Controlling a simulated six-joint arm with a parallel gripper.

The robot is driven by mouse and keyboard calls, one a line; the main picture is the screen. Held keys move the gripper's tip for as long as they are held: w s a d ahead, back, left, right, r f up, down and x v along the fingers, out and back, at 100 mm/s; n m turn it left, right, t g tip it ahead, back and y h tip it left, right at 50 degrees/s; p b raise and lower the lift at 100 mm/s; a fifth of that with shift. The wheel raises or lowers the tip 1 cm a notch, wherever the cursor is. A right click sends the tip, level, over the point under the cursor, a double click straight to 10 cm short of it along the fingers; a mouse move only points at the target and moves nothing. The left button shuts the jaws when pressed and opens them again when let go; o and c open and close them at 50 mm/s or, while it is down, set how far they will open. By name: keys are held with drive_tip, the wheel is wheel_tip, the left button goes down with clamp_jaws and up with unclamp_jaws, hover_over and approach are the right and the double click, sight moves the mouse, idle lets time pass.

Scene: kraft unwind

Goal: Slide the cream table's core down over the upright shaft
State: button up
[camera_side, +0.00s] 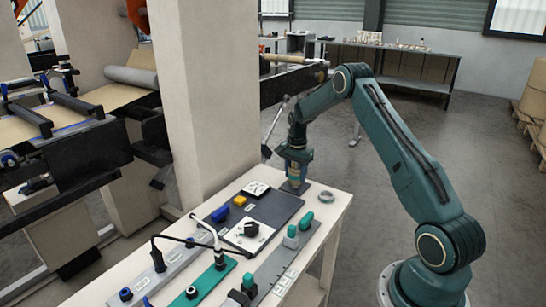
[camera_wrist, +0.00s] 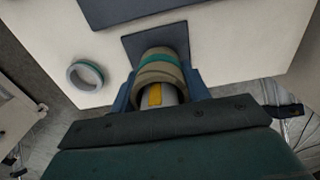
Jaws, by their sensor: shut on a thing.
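The cream table (camera_side: 335,200) carries a dark square base plate (camera_wrist: 132,42) near its far end. A tan core with a green band (camera_wrist: 158,70) stands over this plate, between the blue fingers of my gripper (camera_wrist: 160,84). My gripper is shut on the core; it also shows in the side view (camera_side: 296,165). A pale grey shaft with a yellow strip (camera_wrist: 168,96) shows inside the core's opening, so the core appears to be around it. The core's lower end is hard to see, and I cannot tell whether it touches the plate.
A loose grey-and-green ring (camera_wrist: 73,77) lies on the table beside the plate; it also shows in the side view (camera_side: 326,197). A dark mat (camera_side: 262,210) holds a white card and a knob. A thick cream column (camera_side: 208,100) stands behind the table.

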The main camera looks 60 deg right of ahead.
drive_tip(key=shift+f, duration=0.15)
drive_tip(key=o, duration=1.5)
drive_tip(key=shift+o, duration=0.2)
drive_tip(key=shift+r, duration=4)
drive_tip(key=shift+r, duration=0.1)
